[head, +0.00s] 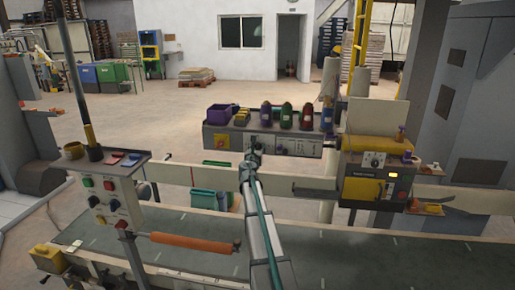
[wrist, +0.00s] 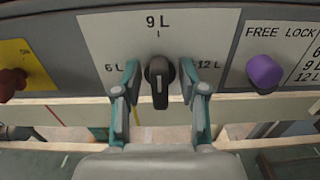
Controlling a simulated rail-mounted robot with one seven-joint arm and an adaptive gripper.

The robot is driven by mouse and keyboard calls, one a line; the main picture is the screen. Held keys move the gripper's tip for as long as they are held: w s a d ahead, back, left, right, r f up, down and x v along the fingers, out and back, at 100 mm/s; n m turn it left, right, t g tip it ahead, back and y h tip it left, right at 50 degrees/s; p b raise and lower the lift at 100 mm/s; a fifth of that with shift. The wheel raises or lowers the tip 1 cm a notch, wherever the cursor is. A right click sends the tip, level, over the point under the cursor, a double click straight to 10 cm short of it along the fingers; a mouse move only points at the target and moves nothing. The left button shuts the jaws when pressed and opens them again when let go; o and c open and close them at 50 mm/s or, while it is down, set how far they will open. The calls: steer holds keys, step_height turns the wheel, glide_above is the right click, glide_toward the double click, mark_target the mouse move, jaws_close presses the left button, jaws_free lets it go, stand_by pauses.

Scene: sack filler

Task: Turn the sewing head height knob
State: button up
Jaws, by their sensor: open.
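A black knob (wrist: 158,88) with a pale pointer line stands on a white plate marked 6 L, 9 L and 12 L in the wrist view. Its pointer looks roughly upright, toward 9 L. No label here names it as the sewing head height knob. My gripper (wrist: 159,70) is open, one finger on each side of the knob, with visible gaps. In the head view my gripper (head: 254,152) is at the front of the grey control shelf (head: 222,128), hiding the knob. A yellow machine head (head: 357,188) at the right also carries a dial (head: 375,160).
A purple knob (wrist: 264,72) beside a FREE LOCK label is close on the right. A red knob on a yellow plate (wrist: 22,62) is on the left. A pale rail (head: 300,186) and conveyor run below.

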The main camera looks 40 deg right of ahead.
jaws_close()
steer(key=shift+b, duration=0.35)
steer(key=m+b, duration=0.3)
steer(key=shift+s+f+m+b, duration=0.1)
steer(key=shift+f+m+b, duration=0.15)
steer(key=shift+m+b, duration=0.05)
steer(key=m+b, duration=0.5)
steer(key=shift+f+b, duration=0.1)
steer(key=shift+b, duration=0.3)
steer(key=m+b, duration=0.6)
steer(key=b, duration=0.1)
steer(key=shift+d+m, duration=0.1)
steer(key=shift+m, duration=0.2)
steer(key=shift+s+m+b, duration=0.1)
steer(key=shift+m+b, duration=1.1)
